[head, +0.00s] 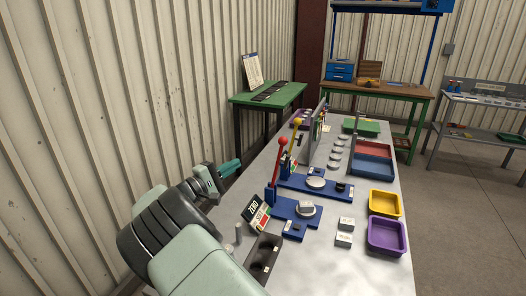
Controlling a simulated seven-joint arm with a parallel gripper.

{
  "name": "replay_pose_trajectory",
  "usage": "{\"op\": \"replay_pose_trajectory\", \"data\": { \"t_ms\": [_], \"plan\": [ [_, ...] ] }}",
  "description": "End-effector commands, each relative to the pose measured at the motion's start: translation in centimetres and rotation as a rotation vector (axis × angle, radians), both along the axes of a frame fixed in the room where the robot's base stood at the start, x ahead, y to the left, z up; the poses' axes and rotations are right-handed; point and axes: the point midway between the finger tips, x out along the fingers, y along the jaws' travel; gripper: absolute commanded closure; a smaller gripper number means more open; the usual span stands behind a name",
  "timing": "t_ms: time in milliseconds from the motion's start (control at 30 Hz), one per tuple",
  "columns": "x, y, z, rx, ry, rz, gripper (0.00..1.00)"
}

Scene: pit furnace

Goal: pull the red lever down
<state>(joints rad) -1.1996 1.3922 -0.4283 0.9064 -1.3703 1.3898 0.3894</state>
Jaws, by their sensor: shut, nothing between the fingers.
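The red lever (277,163) stands near the middle of the bench in the head view. It has a red ball knob on a red shaft, leans slightly right, and rises from a blue base (296,209). A yellow-knobbed lever (296,134) stands just behind it. My gripper (232,167) is at the end of my arm, left of the red lever and apart from it, over the bench's left side. Its teal fingers are shut with nothing between them.
A small display panel (256,213) stands in front of the lever base. A dark tray (262,256) lies nearer. Yellow (399,203) and purple (372,238) bins sit along the right edge. A corrugated wall (120,100) runs along the left.

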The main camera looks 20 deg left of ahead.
Motion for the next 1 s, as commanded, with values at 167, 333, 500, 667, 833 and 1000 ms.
{"op": "replay_pose_trajectory", "data": {
  "t_ms": [167,333,500,667,833,1000],
  "plan": [
    [1.7,-0.9,0.3,0.0,0.0,-0.002,1.0],
    [4.7,-2.4,0.8,0.001,0.0,-0.004,1.0],
    [7.7,-3.8,1.2,0.002,0.0,-0.003,1.0],
    [9.3,-5.2,1.9,-0.001,0.002,-0.003,1.0],
    [9.8,-6.9,2.5,-0.001,0.002,-0.002,1.0],
    [10.1,-7.8,2.8,0.001,0.001,-0.002,1.0]
  ]
}}
